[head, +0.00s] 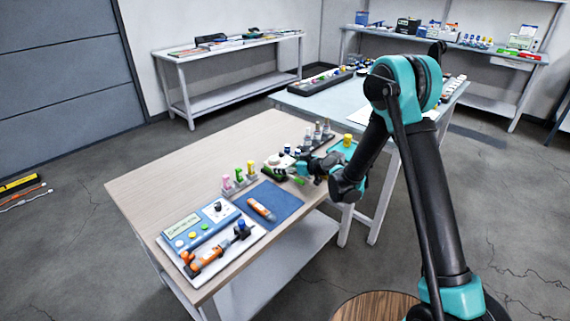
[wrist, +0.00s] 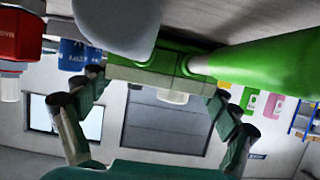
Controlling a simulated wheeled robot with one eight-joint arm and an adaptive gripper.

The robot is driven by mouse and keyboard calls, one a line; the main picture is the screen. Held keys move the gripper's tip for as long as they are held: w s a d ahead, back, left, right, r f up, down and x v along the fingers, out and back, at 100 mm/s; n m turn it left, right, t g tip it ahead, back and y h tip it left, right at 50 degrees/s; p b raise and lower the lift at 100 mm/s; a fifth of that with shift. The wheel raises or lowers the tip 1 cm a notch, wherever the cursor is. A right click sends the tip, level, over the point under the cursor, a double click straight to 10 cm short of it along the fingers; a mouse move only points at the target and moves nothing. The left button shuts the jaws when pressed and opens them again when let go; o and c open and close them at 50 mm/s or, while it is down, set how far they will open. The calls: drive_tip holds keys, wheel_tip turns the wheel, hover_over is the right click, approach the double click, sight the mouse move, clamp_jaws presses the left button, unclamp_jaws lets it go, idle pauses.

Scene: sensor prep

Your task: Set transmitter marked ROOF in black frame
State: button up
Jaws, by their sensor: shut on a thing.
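My gripper (head: 308,168) is low over the far right part of the wooden table. In the wrist view, my gripper (wrist: 160,86) has its fingers closed around a green piece (wrist: 260,62) that runs out to the right. Its markings are not visible. A small green and black item (head: 270,173) shows just left of my gripper in the head view. The word ROOF is not legible anywhere. I cannot tell which dark part is the black frame.
A blue device (head: 196,228) and another orange piece (head: 208,258) sit at the table's near left. Pink, green and yellow bottles (head: 239,175) stand behind the mat. Grey-capped bottles (head: 317,131) stand beyond my gripper. The table's left side (head: 165,175) is clear.

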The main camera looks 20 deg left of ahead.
idle(0.3)
drive_tip(key=o, duration=1.2)
drive_tip(key=shift+r, duration=0.75)
drive_tip(key=shift+r, duration=2.85)
